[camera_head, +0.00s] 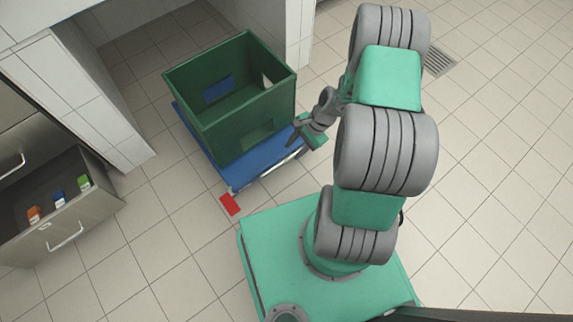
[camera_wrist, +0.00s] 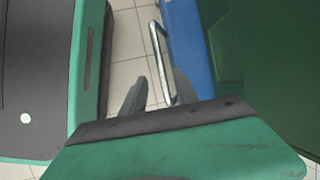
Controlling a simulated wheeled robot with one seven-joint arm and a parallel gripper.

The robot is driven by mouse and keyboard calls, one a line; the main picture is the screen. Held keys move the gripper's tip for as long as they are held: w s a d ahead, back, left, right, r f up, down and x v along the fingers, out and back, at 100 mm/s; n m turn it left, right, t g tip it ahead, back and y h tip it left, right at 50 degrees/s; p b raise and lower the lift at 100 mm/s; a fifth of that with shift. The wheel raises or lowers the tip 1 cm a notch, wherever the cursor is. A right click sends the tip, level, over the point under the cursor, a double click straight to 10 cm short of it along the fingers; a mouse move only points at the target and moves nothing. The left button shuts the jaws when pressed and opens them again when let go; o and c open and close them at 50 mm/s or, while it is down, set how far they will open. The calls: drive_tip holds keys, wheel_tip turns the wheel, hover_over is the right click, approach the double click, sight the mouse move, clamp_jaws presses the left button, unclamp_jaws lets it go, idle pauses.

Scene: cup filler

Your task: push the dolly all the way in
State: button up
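The blue dolly (camera_head: 262,160) stands on the floor at the mouth of a recess between white tiled walls and carries a green crate (camera_head: 235,118). The dolly also shows in the wrist view (camera_wrist: 189,45), with its metal handle bar (camera_wrist: 158,52) along its edge. My gripper (camera_head: 298,130) is low at the dolly's right front corner. In the wrist view my gripper (camera_wrist: 160,75) has its two fingers apart, and the bar shows between them, nearer the right finger. I cannot tell whether a finger touches the bar.
The recess floor (camera_head: 135,60) behind the dolly is clear. A tiled wall end (camera_head: 105,115) stands left of it and another (camera_head: 290,35) right. An open drawer (camera_head: 75,215) with small coloured items juts out at left. A red patch (camera_head: 230,204) lies before the dolly.

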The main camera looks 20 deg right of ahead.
sight(284, 161)
drive_tip(key=b+x, duration=0.3)
drive_tip(key=x, duration=0.4)
drive_tip(key=shift+f, duration=0.1)
drive_tip(key=shift+c, duration=0.6)
clamp_jaws()
idle(0.5)
